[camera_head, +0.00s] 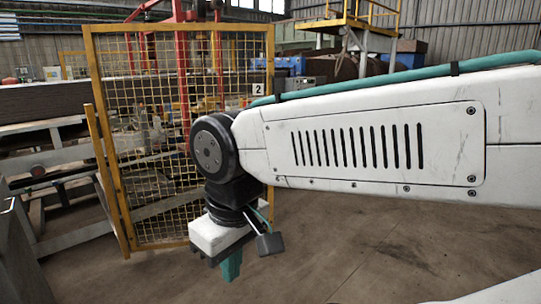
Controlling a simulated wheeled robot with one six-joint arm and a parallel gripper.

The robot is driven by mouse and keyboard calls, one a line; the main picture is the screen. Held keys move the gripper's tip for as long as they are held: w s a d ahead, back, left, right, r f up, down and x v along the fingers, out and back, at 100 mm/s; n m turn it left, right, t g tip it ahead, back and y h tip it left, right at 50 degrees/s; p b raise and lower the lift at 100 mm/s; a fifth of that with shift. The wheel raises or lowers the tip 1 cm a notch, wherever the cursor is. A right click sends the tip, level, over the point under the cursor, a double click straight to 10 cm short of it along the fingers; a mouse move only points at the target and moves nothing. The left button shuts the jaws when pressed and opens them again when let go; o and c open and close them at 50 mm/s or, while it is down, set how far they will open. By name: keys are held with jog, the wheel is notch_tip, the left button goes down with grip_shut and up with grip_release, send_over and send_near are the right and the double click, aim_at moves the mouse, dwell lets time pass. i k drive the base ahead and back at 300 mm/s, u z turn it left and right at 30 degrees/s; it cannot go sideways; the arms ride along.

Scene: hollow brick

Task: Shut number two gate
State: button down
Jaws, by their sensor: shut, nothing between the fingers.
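The number two gate (150,110) is a tall yellow frame filled with wire mesh, left of centre. A small white sign with a 2 (258,89) is on its right upright. A narrow yellow-framed piece (106,175) leans at its lower left; I cannot tell whether it joins the gate. My gripper (231,268) points down in front of the gate's lower right part. Its teal fingers are together and hold nothing. My wrist and forearm hide part of the gate's right side. I cannot tell whether the gripper touches the gate, and no latch shows clearly.
A conveyor-like metal structure (60,180) stands at the left behind the yellow frame. A yellow platform with railings (350,22) and blue machinery (285,65) are at the back. The bare concrete floor (330,235) is open at the lower middle and right.

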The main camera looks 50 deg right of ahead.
aim_at(104, 127)
jog(key=z, duration=1.35)
jog(key=i, duration=2)
jog(key=u, duration=0.4)
